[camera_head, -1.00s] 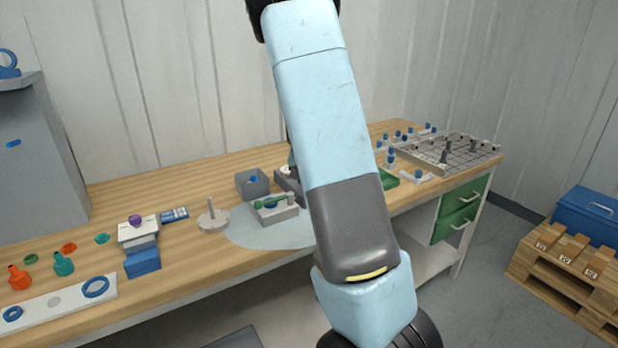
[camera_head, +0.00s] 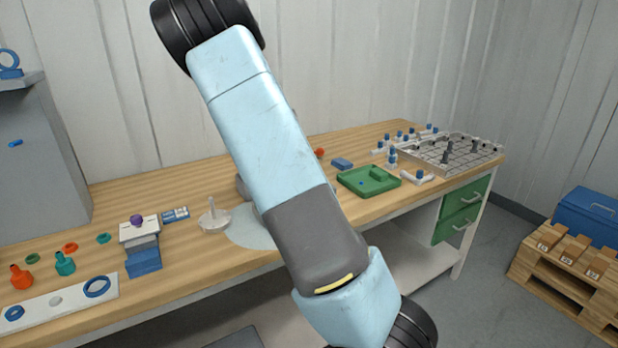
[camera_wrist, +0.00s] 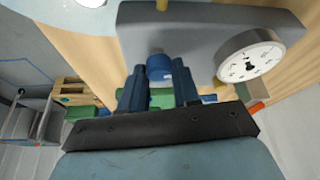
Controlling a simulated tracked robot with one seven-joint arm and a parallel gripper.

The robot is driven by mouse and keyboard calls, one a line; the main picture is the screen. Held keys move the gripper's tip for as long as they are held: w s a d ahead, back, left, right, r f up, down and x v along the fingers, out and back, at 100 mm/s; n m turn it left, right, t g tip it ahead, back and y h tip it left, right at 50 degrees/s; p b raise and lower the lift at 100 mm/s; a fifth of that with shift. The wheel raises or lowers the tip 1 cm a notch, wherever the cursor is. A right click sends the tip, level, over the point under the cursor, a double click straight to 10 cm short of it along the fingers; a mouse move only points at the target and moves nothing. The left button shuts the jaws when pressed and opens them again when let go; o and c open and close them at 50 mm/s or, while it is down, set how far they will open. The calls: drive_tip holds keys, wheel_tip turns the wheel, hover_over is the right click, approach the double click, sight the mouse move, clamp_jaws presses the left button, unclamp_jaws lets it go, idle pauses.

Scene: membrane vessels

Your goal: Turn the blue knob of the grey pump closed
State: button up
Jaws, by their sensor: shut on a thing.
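In the wrist view, my gripper (camera_wrist: 158,84) has its two dark blue fingers on either side of a blue knob (camera_wrist: 160,67) and is shut on it. The knob sits at the front of a grey body (camera_wrist: 195,28), which I take to be the grey pump. A round white dial gauge (camera_wrist: 249,62) is on the right of this body. The knob's turn position cannot be read. In the head view my arm hides the gripper, the knob and most of the grey pieces behind it.
A pale round mat (camera_head: 246,232) lies partly behind my arm on the wooden bench. A white post on a disc (camera_head: 214,217) stands left of it. A green tray (camera_head: 368,181) and a metal grid rack (camera_head: 452,153) are to the right. Bare bench top shows between several small parts.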

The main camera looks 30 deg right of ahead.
drive_tip(key=shift+w+a, duration=0.1)
drive_tip(key=shift+a, duration=0.05)
idle(0.4)
drive_tip(key=o, duration=1.1)
drive_tip(key=shift+c, duration=0.2)
drive_tip(key=shift+r, duration=0.1)
drive_tip(key=v, duration=1.3)
drive_tip(key=shift+r, duration=0.2)
drive_tip(key=shift+w+a, duration=0.1)
